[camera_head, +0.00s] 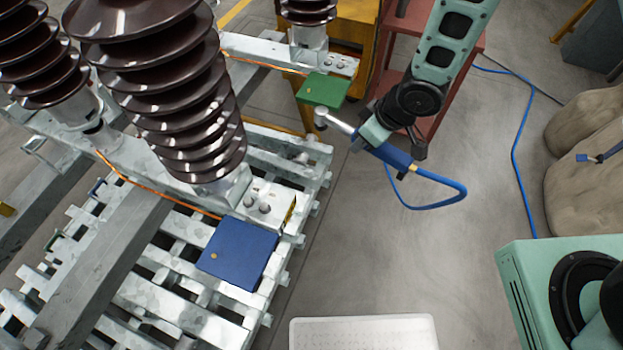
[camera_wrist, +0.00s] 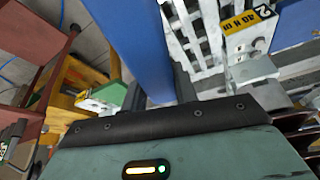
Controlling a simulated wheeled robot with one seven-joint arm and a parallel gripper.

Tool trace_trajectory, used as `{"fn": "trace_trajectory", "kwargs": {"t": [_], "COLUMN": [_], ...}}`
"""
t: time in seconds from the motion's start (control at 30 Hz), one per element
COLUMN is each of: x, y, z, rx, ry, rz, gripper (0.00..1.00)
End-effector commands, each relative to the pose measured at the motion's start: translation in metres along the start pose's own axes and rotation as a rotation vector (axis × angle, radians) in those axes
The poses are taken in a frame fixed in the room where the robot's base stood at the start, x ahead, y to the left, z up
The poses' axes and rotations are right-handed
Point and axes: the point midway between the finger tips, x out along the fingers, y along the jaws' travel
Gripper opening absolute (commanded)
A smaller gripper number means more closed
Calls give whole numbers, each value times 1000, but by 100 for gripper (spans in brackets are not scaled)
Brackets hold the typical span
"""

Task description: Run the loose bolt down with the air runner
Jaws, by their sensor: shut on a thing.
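My gripper (camera_head: 372,138) is shut on the air runner (camera_head: 396,156), around its blue body. The runner's silver angled head (camera_head: 337,122) points left and up, in the air right of the steel frame. In the wrist view the runner's blue body (camera_wrist: 138,40) rises between the fingers of my gripper (camera_wrist: 158,88). Two bolt heads (camera_head: 257,204) show on the plated end of the near beam, apart from the runner; bolts also show in the wrist view (camera_wrist: 237,49). More bolts (camera_head: 336,60) sit on the far beam's end. I cannot tell which bolt is loose.
Brown ribbed insulators (camera_head: 175,90) stand on the steel frame. A blue plate (camera_head: 238,252) and a green plate (camera_head: 322,90) are at the beam ends. A blue hose (camera_head: 450,185) loops from the runner.

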Motion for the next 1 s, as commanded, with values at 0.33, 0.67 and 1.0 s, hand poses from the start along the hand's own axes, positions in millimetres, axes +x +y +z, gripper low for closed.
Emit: {"fn": "trace_trajectory", "kwargs": {"t": [0.33, 0.67, 1.0], "x": [29, 34, 55], "y": [-112, -137, -137], "z": [-21, -21, -13], "rx": [-622, -766, -768], "ry": [4, 2, 3], "rz": [-257, -316, -316], "gripper": [0, 0, 0]}}
